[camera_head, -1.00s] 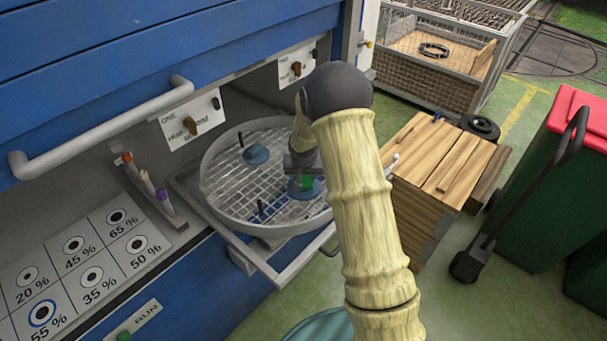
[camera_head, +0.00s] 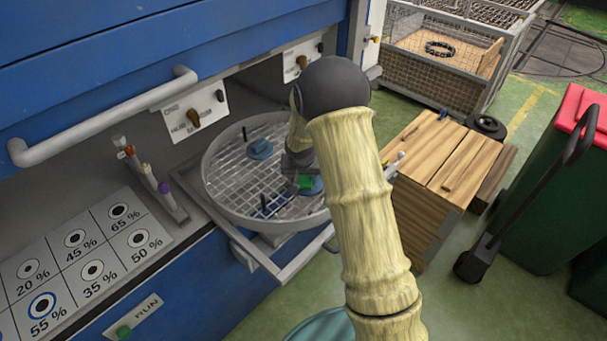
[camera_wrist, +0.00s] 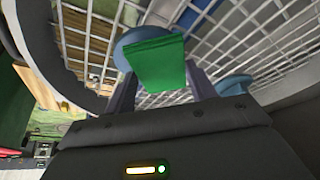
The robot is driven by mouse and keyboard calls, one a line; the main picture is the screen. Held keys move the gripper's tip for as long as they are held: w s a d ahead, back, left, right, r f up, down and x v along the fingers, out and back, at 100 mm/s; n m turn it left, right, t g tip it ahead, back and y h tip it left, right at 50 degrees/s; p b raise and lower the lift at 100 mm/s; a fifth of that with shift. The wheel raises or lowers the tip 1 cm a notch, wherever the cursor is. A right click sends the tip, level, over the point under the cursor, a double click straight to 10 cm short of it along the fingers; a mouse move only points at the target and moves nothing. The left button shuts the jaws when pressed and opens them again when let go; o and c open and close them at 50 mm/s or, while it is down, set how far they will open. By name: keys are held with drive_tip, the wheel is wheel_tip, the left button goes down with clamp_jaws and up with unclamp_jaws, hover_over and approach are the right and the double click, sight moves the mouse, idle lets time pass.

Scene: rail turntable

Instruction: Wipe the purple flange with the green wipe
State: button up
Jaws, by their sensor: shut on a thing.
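My gripper (camera_head: 303,177) is shut on the green wipe (camera_head: 305,183) over the round wire-mesh turntable basket (camera_head: 212,200). In the wrist view the wipe (camera_wrist: 157,64) hangs between the two fingers as a flat green square. It covers part of a blue round flange (camera_wrist: 128,40), whose rim shows beside it; the flange (camera_head: 316,186) also shows just right of the wipe in the head view. I cannot tell whether the wipe touches it. A second blue flange (camera_head: 260,149) lies toward the back of the basket. Neither looks clearly purple.
A blue cabinet (camera_head: 120,45) with a handle (camera_head: 100,118) stands at left, with markers (camera_head: 150,178) on a ledge. Wooden crates (camera_head: 440,165) and a green bin (camera_head: 555,190) stand at right.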

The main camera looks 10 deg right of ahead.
drive_tip(key=shift+w+d+p, duration=0.35)
drive_tip(key=shift+w+d, duration=0.05)
drive_tip(key=shift+d, duration=0.2)
drive_tip(key=shift+w+d+p, duration=0.3)
drive_tip(key=shift+w+d, duration=0.1)
drive_tip(key=shift+d, duration=0.2)
drive_tip(key=shift+w+d+f+p, duration=0.15)
drive_tip(key=shift+w+d, duration=0.15)
drive_tip(key=shift+d, duration=0.2)
drive_tip(key=shift+w+d+p, duration=0.15)
drive_tip(key=shift+w+d, duration=0.1)
drive_tip(key=shift+d, duration=0.2)
drive_tip(key=shift+a, duration=0.1)
drive_tip(key=shift+s+a+f+b, duration=0.1)
drive_tip(key=shift+s+a+b, duration=0.2)
drive_tip(key=shift+a+b, duration=0.1)
drive_tip(key=shift+s+a+b, duration=0.4)
drive_tip(key=shift+s+a, duration=0.2)
drive_tip(key=shift+a, duration=0.3)
drive_tip(key=shift+s+a+b, duration=0.4)
drive_tip(key=shift+s+a, duration=0.15)
drive_tip(key=shift+a, duration=0.3)
drive_tip(key=shift+r, duration=0.2)
drive_tip(key=shift+d, duration=0.1)
